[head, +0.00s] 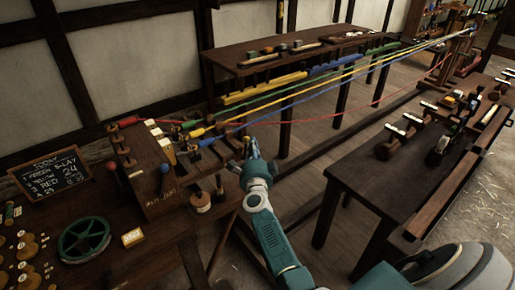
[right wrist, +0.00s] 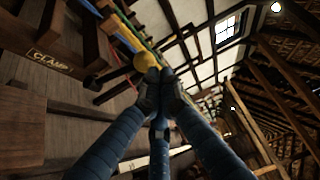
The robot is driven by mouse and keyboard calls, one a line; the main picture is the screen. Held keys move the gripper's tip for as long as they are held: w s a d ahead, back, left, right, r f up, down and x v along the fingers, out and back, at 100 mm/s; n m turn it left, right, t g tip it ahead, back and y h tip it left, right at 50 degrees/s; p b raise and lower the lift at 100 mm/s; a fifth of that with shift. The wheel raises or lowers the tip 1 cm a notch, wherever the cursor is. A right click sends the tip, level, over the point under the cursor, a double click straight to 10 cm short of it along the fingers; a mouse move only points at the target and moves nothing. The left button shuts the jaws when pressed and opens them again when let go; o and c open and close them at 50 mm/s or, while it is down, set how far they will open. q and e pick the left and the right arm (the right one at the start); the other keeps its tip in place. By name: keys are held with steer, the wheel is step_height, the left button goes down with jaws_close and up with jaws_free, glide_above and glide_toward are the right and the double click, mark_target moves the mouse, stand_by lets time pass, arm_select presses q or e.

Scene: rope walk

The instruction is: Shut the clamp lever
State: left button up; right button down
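A yellow ball knob (right wrist: 148,62), which looks like the clamp lever's end, shows in the right wrist view just past my right fingertips. The word CLAMP is on a label (right wrist: 52,62) on dark wood to its left. My right gripper (right wrist: 162,82) has its fingers drawn together at the tips. I cannot tell whether they touch the knob. In the head view the right gripper (head: 250,152) is right of the wooden rope block (head: 150,175), near the coloured strands. The lever is hard to make out there. My left gripper is out of view.
Coloured strands (head: 330,75) run from the block to the far right. A table (head: 225,60) with tools stands behind, and a dark bench (head: 375,195) stands on the right. A green wheel (head: 84,240) and a chalkboard (head: 50,172) are at the left.

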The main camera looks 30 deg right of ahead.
mark_target(246, 138)
steer(key=w, duration=0.2)
steer(key=w+r+b, duration=0.1)
steer(key=w, duration=0.1)
steer(key=shift+a+r, duration=0.2)
steer(key=shift+w+r, duration=0.1)
steer(key=shift+w, duration=1)
steer(key=shift+r, duration=0.1)
